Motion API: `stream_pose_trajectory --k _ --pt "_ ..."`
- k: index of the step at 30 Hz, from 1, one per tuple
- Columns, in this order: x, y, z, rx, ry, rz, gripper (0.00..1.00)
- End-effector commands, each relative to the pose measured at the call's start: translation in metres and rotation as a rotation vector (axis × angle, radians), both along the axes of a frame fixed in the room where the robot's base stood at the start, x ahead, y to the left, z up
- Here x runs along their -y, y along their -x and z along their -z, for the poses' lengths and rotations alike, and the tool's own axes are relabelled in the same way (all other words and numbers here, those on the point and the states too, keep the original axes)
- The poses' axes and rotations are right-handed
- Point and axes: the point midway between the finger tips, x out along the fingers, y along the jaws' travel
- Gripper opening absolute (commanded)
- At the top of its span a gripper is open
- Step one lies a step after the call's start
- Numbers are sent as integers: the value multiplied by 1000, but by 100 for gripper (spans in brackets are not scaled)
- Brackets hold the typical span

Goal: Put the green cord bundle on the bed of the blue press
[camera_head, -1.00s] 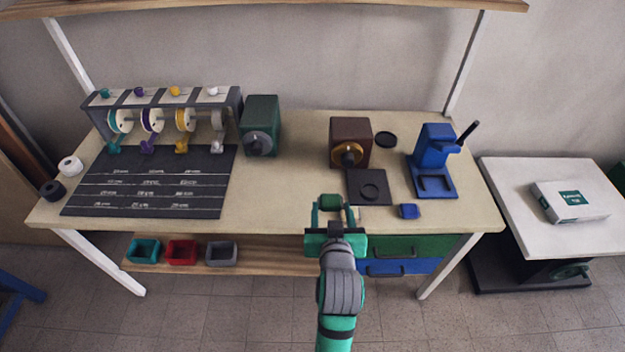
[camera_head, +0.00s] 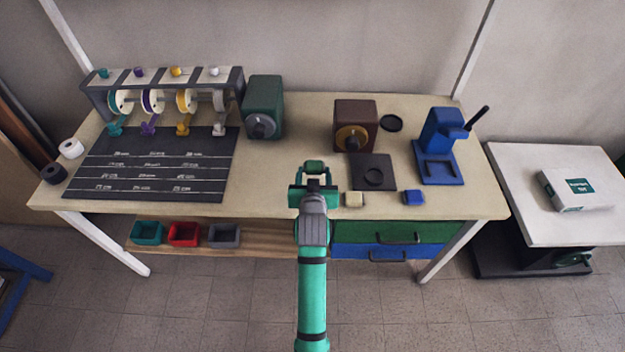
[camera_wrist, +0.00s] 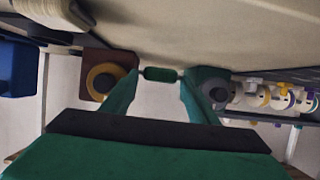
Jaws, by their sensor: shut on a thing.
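The green cord bundle (camera_head: 314,166) is a small dark green block held between my gripper's fingertips (camera_head: 314,170). It also shows in the wrist view (camera_wrist: 160,74), pinched between the two green fingers. My gripper is shut on it above the front middle part of the workbench. The blue press (camera_head: 441,145) stands at the right of the bench, with its bed (camera_head: 440,172) low at the front and a black lever at its right. The bed looks bare. The bundle is left of the press and well apart from it.
A cream block (camera_head: 354,200) and a blue block (camera_head: 413,198) lie at the bench's front edge. A brown machine (camera_head: 357,125) and a black plate (camera_head: 373,172) stand between my gripper and the press. A green machine (camera_head: 264,107) and a spool rack (camera_head: 165,97) are at left.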

Motion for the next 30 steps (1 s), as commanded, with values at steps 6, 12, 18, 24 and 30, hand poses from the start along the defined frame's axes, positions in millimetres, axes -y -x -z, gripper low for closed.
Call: stream_pose_trajectory --k 6,12,18,24,30 --pt "-4 -8 11 1 1 1 29" --pt "-5 -11 34 -2 0 1 29" --pt "-5 -12 45 2 0 1 29" --pt "-5 -12 46 1 0 1 29" --pt "-6 -12 48 2 0 0 72"
